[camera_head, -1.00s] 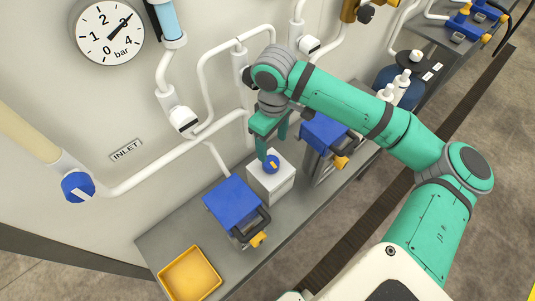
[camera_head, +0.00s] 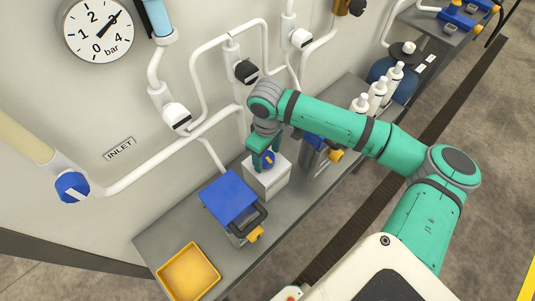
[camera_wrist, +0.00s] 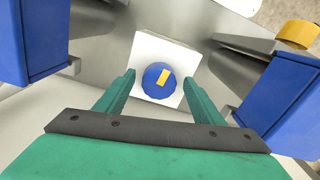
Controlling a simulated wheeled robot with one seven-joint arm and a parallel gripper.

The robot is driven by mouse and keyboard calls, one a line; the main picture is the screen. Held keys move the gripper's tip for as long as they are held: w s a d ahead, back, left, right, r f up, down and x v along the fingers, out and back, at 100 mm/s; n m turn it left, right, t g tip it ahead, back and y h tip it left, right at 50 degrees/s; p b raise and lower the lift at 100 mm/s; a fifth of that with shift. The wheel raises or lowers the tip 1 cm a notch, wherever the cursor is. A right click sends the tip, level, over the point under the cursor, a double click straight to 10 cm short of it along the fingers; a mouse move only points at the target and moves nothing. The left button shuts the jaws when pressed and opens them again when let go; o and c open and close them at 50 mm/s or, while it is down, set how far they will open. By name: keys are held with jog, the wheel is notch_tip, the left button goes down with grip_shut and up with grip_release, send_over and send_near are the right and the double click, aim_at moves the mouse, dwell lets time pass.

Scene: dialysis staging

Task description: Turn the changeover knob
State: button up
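The changeover knob (camera_head: 268,158) is a round blue knob with a yellow bar, on top of a white box (camera_head: 265,181) on the bench. In the wrist view the knob (camera_wrist: 158,80) sits between the two green fingers, nearer their tips, with the yellow bar slightly tilted. My gripper (camera_head: 266,158) points down at the box. In the wrist view my gripper (camera_wrist: 157,92) is open, with visible gaps between each finger and the knob. The fingers partly hide the knob in the head view.
Blue-topped units stand on both sides of the box, one at left (camera_head: 230,198) and one at right (camera_head: 318,150), close to my gripper. A yellow tray (camera_head: 188,271) lies at the bench's near end. White bottles (camera_head: 377,94) stand farther back. White pipes (camera_head: 150,167) run along the wall.

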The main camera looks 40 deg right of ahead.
jog(key=c, duration=1)
jog(key=shift+n, duration=0.4)
jog(key=n, duration=0.4)
jog(key=shift+w+d+n, duration=0.1)
jog(key=shift+n, duration=0.2)
jog(key=n, duration=0.4)
jog(key=shift+w+n, duration=0.1)
jog(key=shift+n, duration=0.6)
jog(key=o, duration=1)
jog(key=shift+o, duration=0.2)
